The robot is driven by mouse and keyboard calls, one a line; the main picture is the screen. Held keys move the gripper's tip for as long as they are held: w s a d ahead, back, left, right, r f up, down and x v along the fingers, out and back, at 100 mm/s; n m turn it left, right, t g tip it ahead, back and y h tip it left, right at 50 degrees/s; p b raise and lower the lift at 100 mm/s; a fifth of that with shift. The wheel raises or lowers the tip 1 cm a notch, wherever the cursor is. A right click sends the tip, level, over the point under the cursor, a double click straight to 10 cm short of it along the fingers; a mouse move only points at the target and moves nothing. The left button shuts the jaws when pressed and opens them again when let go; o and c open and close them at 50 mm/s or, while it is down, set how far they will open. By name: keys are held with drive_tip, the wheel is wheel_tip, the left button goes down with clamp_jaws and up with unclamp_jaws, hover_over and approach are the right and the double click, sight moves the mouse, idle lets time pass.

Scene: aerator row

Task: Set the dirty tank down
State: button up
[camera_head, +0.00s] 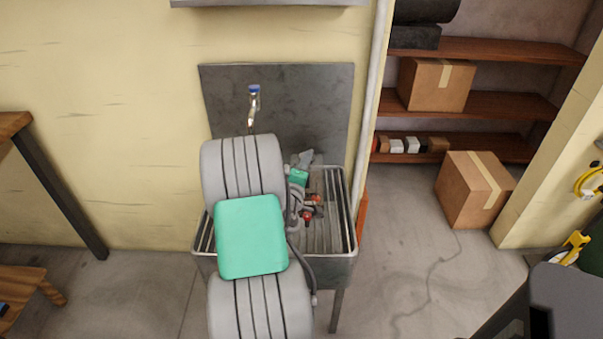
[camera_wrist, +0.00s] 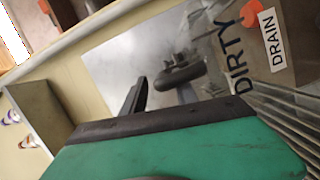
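In the wrist view, a surface lettered "DIRTY" (camera_wrist: 238,60), which I take for the dirty tank, shows at the right beside a white "DRAIN" label. Its full outline is unclear. My gripper (camera_wrist: 175,92) shows there as a green body with a dark edge and a dark upright finger at the left; its grip is not clear. In the head view, my gripper's end (camera_head: 302,172) is over the grey ribbed sink (camera_head: 335,235), largely behind my arm. Small red parts (camera_head: 312,201) show just below it. The tank cannot be made out in the head view.
A tap (camera_head: 253,105) projects from the grey backsplash (camera_head: 325,100) behind the sink. A white pipe (camera_head: 371,95) runs down to the right. A cardboard box (camera_head: 473,190) sits on the floor by the shelves (camera_head: 510,103). A table (camera_head: 60,185) stands left. The floor between is clear.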

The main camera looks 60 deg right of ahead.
drive_tip(key=f+b+v, duration=0.1)
drive_tip(key=b+v, duration=0.1)
drive_tip(key=v, duration=1)
drive_tip(key=w+a+f+m+y, duration=0.25)
drive_tip(key=w+a+y, duration=0.3)
drive_tip(key=a, duration=0.35)
drive_tip(key=w+a+f+m+y, duration=0.2)
drive_tip(key=w+a+m+y, duration=0.15)
drive_tip(key=w+a, duration=0.4)
drive_tip(key=s+a+r+n+y, duration=0.1)
drive_tip(key=a+y, duration=0.3)
drive_tip(key=a, duration=0.9)
drive_tip(key=s+a+r+n+g+y, duration=0.1)
drive_tip(key=s+a+n+y, duration=0.3)
drive_tip(key=a, duration=0.9)
drive_tip(key=shift+s+a+r+n, duration=0.15)
drive_tip(key=shift+s+a+n, duration=0.05)
drive_tip(key=shift+a+n, duration=0.1)
